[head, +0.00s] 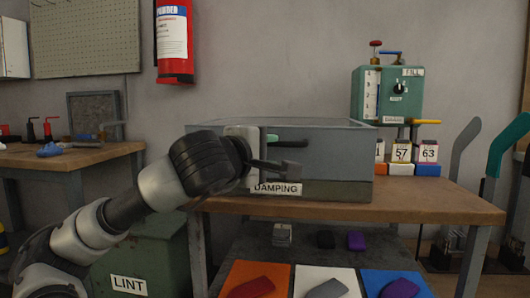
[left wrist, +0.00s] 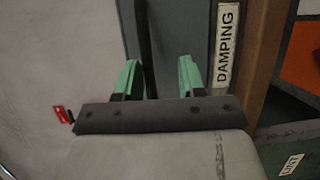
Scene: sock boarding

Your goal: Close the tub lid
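The grey tub (head: 335,150) labelled DAMPING stands on the wooden table in the head view. Its pale top rim shows nearly edge-on, so I cannot clearly make out the lid or how it sits. My left gripper (head: 278,153) is in front of the tub's left part, above the label (head: 276,188). Its green-tipped fingers are apart in the left wrist view (left wrist: 158,80). A dark narrow bar (left wrist: 146,40) shows between them there; whether they touch it I cannot tell. The label also shows in the left wrist view (left wrist: 227,45). My right gripper is out of view.
A green machine (head: 385,95) stands behind the tub's right end, with numbered blocks (head: 402,160) beside the tub. The right front of the wooden table (head: 430,200) is clear. A LINT bin (head: 145,255) is below left. Coloured mats (head: 325,275) lie low in front.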

